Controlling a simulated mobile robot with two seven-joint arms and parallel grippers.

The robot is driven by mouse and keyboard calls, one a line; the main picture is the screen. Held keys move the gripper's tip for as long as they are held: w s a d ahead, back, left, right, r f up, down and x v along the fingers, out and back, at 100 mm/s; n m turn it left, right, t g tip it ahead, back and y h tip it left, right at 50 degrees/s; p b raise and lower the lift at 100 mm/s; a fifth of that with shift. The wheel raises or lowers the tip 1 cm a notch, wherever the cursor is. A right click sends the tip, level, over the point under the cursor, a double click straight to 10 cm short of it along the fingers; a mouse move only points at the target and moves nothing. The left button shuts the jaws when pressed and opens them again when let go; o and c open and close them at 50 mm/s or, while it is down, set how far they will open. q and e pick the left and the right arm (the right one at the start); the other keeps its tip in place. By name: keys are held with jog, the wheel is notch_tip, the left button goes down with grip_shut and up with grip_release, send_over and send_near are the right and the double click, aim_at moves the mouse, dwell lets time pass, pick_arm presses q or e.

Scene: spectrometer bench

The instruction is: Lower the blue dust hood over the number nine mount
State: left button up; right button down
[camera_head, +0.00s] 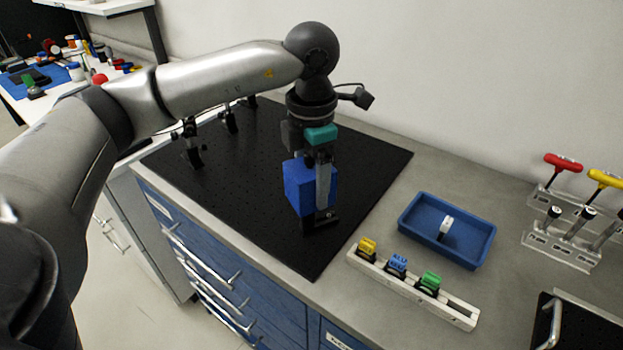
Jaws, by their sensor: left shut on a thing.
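The blue dust hood (298,188) is a blue box over the right part of the black breadboard (245,175). My left gripper (322,175) points down from above and is shut on the hood. A dark mount base (329,218) shows just under the hood's lower right edge. The hood and gripper hide the rest of this mount, and I cannot read a number on it. I cannot tell how far down over the mount the hood sits. My right gripper is not in view.
Several dark mounts (193,155) stand at the breadboard's far left. A blue tray (480,252) with a small white piece lies to the right. A pale rack (455,309) holds yellow, blue and green pieces. Tool holders with red (563,163) and yellow handles stand at far right.

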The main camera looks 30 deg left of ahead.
pick_arm(q)
jog(key=o, duration=1.2)
jog(key=shift+o, duration=0.2)
notch_tip(320, 180, up, 15)
jog(key=p, duration=0.3)
jog(key=shift+r, duration=0.15)
